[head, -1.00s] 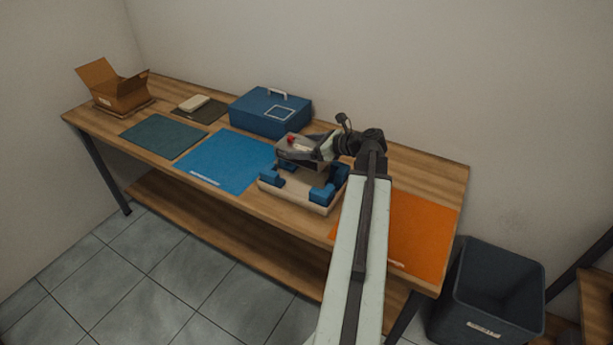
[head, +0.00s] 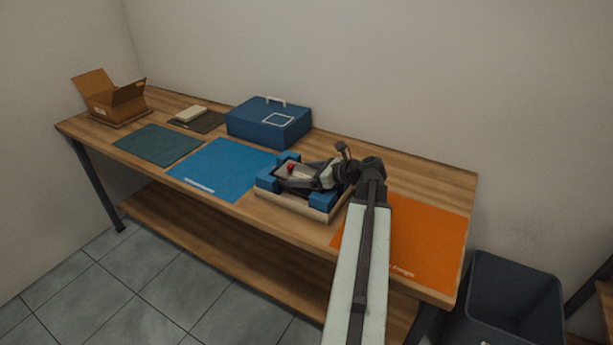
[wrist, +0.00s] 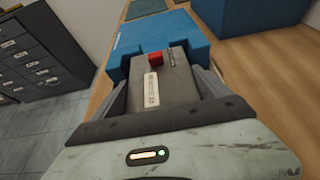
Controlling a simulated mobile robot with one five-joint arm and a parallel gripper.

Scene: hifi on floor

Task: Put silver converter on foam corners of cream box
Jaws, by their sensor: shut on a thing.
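The silver converter (wrist: 162,82) is a grey box with a red part and a white label, held between the fingers of my gripper (wrist: 165,98) in the wrist view. In the head view my gripper (head: 296,181) is down inside the cream box (head: 294,207), with the converter (head: 296,169) low among the blue foam corners (head: 268,183). Another foam corner (head: 323,199) shows at the front right. In the wrist view blue foam (wrist: 185,33) lies just beyond the converter. Whether the converter touches the foam is hard to tell, and its underside is hidden.
A blue case (head: 268,125) with a white handle stands behind the box. A blue mat (head: 222,168) lies to the left and an orange mat (head: 425,240) to the right. A cardboard box (head: 108,98) stands at the far left. A dark bin (head: 510,300) is at the right.

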